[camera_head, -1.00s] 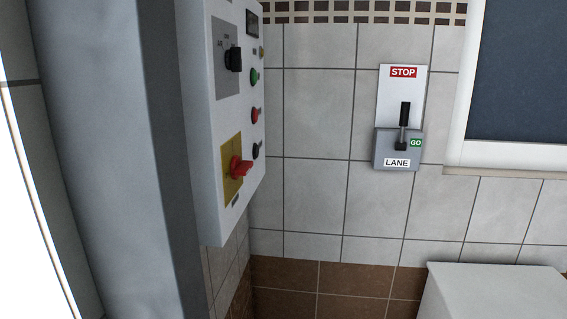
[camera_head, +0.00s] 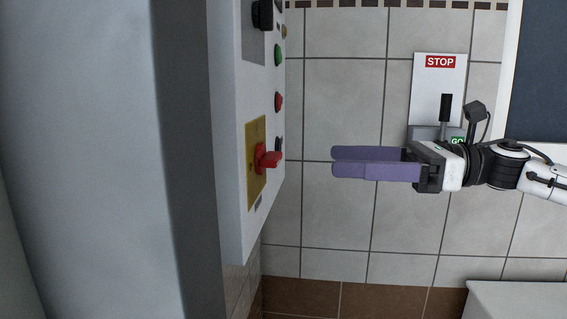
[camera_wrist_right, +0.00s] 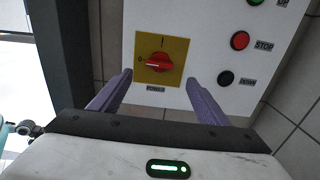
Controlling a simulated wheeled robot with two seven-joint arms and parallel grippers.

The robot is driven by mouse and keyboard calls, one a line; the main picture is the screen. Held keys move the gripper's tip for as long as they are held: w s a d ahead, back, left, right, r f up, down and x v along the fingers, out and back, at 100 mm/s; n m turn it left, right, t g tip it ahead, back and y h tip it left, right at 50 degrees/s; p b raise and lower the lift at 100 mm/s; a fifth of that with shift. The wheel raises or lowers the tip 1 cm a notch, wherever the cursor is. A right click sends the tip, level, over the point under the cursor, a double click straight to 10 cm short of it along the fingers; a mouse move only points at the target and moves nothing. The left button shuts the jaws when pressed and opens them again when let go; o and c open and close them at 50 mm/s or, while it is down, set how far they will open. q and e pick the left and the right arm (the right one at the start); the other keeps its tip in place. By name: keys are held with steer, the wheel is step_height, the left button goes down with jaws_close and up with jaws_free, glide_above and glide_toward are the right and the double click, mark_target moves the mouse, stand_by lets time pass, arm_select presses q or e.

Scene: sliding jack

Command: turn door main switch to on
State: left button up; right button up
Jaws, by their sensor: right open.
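The main switch is a red rotary handle (camera_head: 267,159) on a yellow plate (camera_head: 252,183), low on the white control box (camera_head: 238,230) at the left. In the right wrist view the red handle (camera_wrist_right: 155,65) lies roughly level, with its pale mark toward the 0 at the left; an I mark is above and a POWER label below. My right gripper (camera_head: 333,162) has purple fingers pointing left at the switch, with a gap between them and the handle. In the right wrist view its fingers (camera_wrist_right: 160,80) are open, apart on either side of the plate. My left gripper is not in view.
Green (camera_head: 278,55) and red (camera_head: 278,101) buttons and a black selector (camera_head: 262,14) sit on the same box. A STOP/GO lever panel (camera_head: 437,85) is on the tiled wall behind my right arm. A grey pillar (camera_head: 100,160) stands at the left.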

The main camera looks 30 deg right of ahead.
mark_target(280, 156)
steer(key=p+x, duration=0.2)
steer(key=x, duration=0.1)
steer(key=p+x, duration=0.2)
steer(key=x, duration=0.1)
steer(key=p+x, duration=0.2)
steer(key=x, duration=0.1)
steer(key=shift+r, duration=0.3)
steer(key=shift+w+a+f, duration=0.2)
steer(key=shift+w+a, duration=0.1)
steer(key=shift+a, duration=0.1)
steer(key=c, duration=1.1)
